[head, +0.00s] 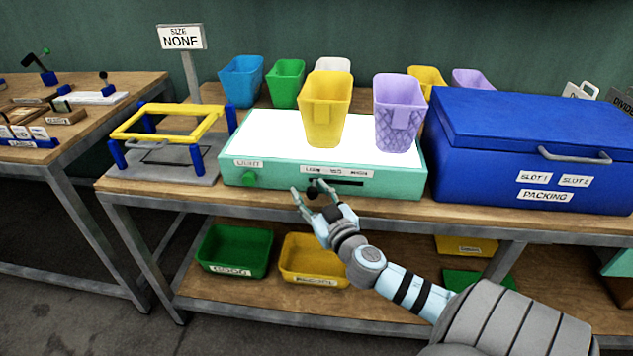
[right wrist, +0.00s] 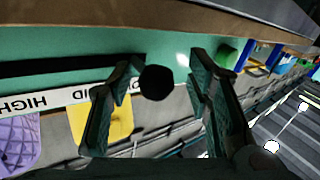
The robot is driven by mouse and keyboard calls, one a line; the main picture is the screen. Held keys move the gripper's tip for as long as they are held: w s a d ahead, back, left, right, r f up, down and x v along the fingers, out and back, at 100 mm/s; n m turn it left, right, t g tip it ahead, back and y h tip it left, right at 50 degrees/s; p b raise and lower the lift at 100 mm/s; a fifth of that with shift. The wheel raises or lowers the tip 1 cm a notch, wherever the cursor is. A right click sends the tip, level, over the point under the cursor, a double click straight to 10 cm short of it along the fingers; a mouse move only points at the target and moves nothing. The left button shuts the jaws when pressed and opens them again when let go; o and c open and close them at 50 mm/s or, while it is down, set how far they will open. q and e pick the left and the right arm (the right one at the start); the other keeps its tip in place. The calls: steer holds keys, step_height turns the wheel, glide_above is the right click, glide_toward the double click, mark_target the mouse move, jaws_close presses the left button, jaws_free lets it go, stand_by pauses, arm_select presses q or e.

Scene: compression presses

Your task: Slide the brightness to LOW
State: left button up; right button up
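The teal light box (head: 400,187) has a bright white top and stands on the bench. Its front has a dark slider slot (head: 347,183) under a LOW, MID, HIGH label strip (head: 337,172). The round black slider knob (head: 312,190) is at the LOW, left end of the slot. My right gripper (head: 309,188) is in front of it, fingers open on either side. In the right wrist view, the knob (right wrist: 157,82) sits between the fingers (right wrist: 162,72) with gaps on both sides. My left gripper is not in view.
A yellow bin (head: 326,100) and a purple bin (head: 399,115) stand on the lit top. A blue packing box (head: 480,165) stands close on the right, a yellow-and-blue frame (head: 165,125) on the left.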

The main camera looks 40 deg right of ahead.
steer(key=v, duration=1.1)
steer(key=shift+s, duration=0.25)
steer(key=shift+a, duration=0.1)
